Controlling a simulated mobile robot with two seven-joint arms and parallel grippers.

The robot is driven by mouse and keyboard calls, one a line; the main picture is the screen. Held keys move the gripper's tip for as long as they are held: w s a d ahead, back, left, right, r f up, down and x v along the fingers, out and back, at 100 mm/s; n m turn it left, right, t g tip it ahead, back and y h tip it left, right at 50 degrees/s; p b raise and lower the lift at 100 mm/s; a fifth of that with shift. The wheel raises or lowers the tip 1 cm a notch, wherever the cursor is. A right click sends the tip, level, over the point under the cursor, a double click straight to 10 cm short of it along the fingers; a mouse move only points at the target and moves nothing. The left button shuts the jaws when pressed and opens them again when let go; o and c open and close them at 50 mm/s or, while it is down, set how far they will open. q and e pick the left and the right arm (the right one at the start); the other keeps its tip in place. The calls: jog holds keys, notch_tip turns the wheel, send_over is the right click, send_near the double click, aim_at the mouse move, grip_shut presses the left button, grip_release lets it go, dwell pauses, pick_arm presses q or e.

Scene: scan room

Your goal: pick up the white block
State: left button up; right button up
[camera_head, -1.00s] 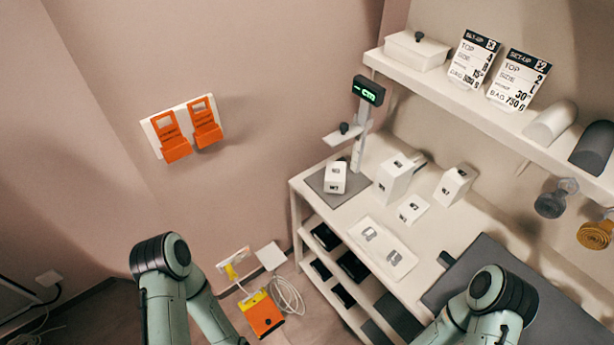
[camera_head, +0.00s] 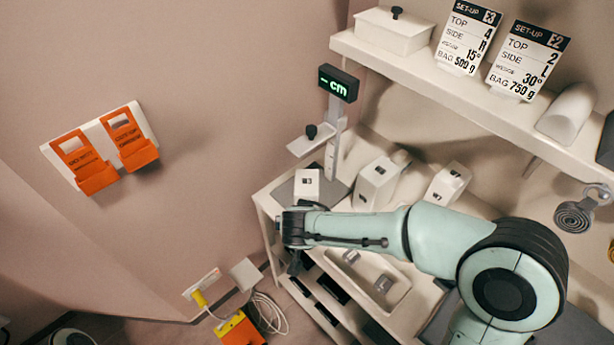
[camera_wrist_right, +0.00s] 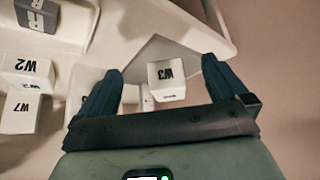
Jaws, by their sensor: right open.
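A white block (camera_head: 306,184) stands on a grey plate under the measuring post, at the table's far left corner. In the right wrist view the block (camera_wrist_right: 167,80) shows between my fingertips, beyond them, with a label that seems to read W3. My right gripper (camera_wrist_right: 163,68) is open and empty, pointing towards it. In the head view the right gripper (camera_head: 297,262) is at the table's left edge, just below the block in the picture, and partly hidden by its wrist. My left gripper is out of view.
Other white blocks (camera_head: 376,183) (camera_head: 448,184) stand to the right. The measuring post (camera_head: 335,130) rises close behind the block. A white tray (camera_head: 398,293) lies under my forearm. A shelf (camera_head: 440,78) overhangs the back. Orange holders (camera_head: 130,140) hang on the left wall.

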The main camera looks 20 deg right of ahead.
aim_at(307, 182)
jog(key=shift+w+d+r, duration=0.1)
jog(key=shift+w+d, duration=0.05)
jog(key=shift+w, duration=0.15)
jog(key=w+d+p, duration=0.1)
jog(key=w, duration=0.2)
jog(key=w+d+p, duration=0.2)
jog(key=w, duration=0.2)
jog(key=w+d+p, duration=0.1)
jog(key=w+d, duration=0.1)
jog(key=w, duration=0.1)
jog(key=shift+w, duration=0.35)
jog(key=p+x, duration=0.1)
jog(key=x, duration=0.4)
jog(key=c, duration=1.4)
